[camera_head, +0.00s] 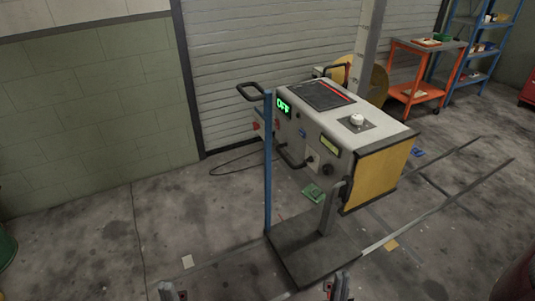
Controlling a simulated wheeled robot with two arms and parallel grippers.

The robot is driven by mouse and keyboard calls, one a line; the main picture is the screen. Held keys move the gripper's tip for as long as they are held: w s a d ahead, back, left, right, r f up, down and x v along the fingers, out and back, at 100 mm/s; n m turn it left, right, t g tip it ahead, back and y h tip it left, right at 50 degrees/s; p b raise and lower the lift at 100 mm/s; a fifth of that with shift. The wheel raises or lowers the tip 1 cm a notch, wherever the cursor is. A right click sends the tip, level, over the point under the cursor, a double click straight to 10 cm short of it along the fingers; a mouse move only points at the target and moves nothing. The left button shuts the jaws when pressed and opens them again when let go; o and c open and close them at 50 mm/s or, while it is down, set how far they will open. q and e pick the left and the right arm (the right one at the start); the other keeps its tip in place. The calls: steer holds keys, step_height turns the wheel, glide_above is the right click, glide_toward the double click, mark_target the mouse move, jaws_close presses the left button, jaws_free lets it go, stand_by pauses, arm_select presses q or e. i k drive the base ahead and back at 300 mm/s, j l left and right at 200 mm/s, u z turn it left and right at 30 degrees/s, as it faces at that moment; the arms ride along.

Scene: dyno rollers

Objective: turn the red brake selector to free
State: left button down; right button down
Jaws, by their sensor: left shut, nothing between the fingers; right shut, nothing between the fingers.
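A grey control console (310,125) stands on a dark base plate on the floor, with a green lit display (284,106) that seems to read "OFF" on its left-facing side. Small red parts (277,125) show below the display. They are too small to tell which is the brake selector or how it is turned. A white knob (357,119) sits on the console top. My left gripper (174,292) is shut and empty at the bottom edge, well short of the console. My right gripper (336,288) is also shut and empty at the bottom, in front of the base plate.
A blue post (268,165) rises in front of the console's left side. Dark handles (294,158) stick out from the console. An orange cart (416,90) and blue shelves (487,45) stand at the back right. The floor (90,240) at the left is mostly clear.

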mark_target(256, 126)
steer(key=i+j, duration=0.2)
steer(key=i+j+z, duration=0.15)
steer(key=j, duration=0.25)
steer(key=i+j, duration=0.3)
steer(key=i+j+z, duration=0.15)
steer(key=j, duration=0.2)
steer(key=i+j, duration=0.25)
steer(key=j, duration=0.15)
steer(key=i+j+z, duration=0.15)
steer(key=j, duration=0.2)
steer(key=i+j, duration=0.2)
steer(key=j, duration=0.15)
steer(key=z, duration=0.05)
